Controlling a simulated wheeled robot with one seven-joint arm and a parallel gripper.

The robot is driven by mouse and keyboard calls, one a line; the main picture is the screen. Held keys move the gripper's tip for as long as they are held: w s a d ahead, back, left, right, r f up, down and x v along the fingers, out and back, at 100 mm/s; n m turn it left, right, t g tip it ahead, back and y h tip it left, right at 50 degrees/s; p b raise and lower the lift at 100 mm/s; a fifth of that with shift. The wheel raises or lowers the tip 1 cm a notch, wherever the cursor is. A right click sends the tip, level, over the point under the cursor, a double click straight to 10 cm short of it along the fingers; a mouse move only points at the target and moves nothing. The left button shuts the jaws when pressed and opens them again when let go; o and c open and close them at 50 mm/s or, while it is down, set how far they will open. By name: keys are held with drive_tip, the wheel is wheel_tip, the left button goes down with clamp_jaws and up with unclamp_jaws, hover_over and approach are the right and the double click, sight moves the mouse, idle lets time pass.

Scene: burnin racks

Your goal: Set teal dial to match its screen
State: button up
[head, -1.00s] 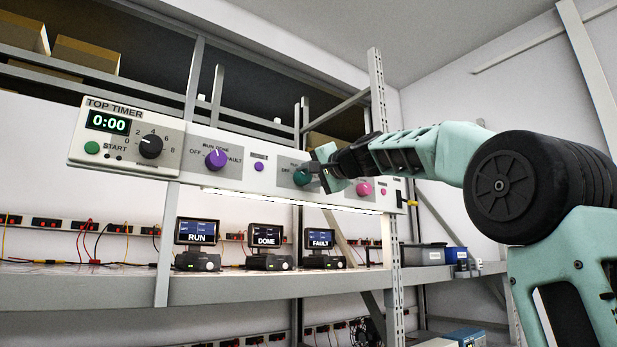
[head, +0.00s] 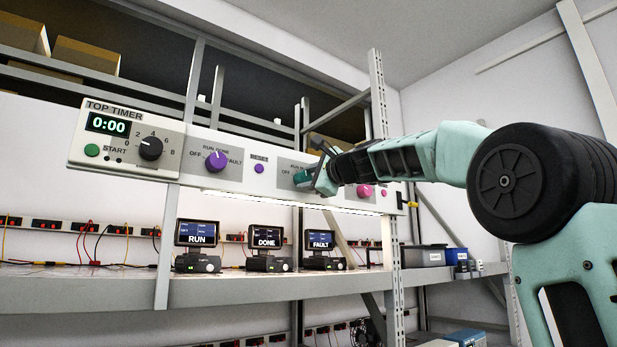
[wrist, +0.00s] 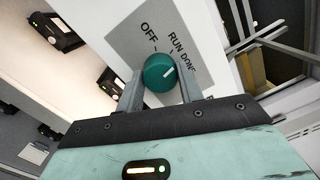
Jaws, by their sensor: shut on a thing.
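The teal dial (wrist: 160,73) sits between my gripper's two fingers (wrist: 161,86) in the wrist view. The fingers are shut on its sides. Its white pointer mark leans up and to the right, roughly toward the DONE label; the exact setting is hard to tell. OFF and RUN labels also show on its grey plate (wrist: 128,45). In the head view, my gripper (head: 312,179) partly hides the teal dial (head: 301,178). Below stand three small screens: RUN (head: 196,233), DONE (head: 266,237) and FAULT (head: 320,240).
The panel also carries a top timer (head: 108,123) reading 0:00, a black dial (head: 150,148), a purple dial (head: 215,161), a purple button (head: 259,168) and a pink dial (head: 364,191). The metal upright (head: 379,120) stands just right. Wires lie on the shelf (head: 100,288).

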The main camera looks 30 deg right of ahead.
drive_tip(key=m+p, duration=0.1)
drive_tip(key=m, duration=0.2)
drive_tip(key=shift+m, duration=0.4)
drive_tip(key=shift+m+h+p, duration=0.3)
drive_tip(key=shift+m+p, duration=0.25)
drive_tip(key=shift+m, duration=1.05)
drive_tip(key=shift+f, duration=0.1)
drive_tip(key=o, duration=1)
drive_tip(key=shift+s, duration=0.1)
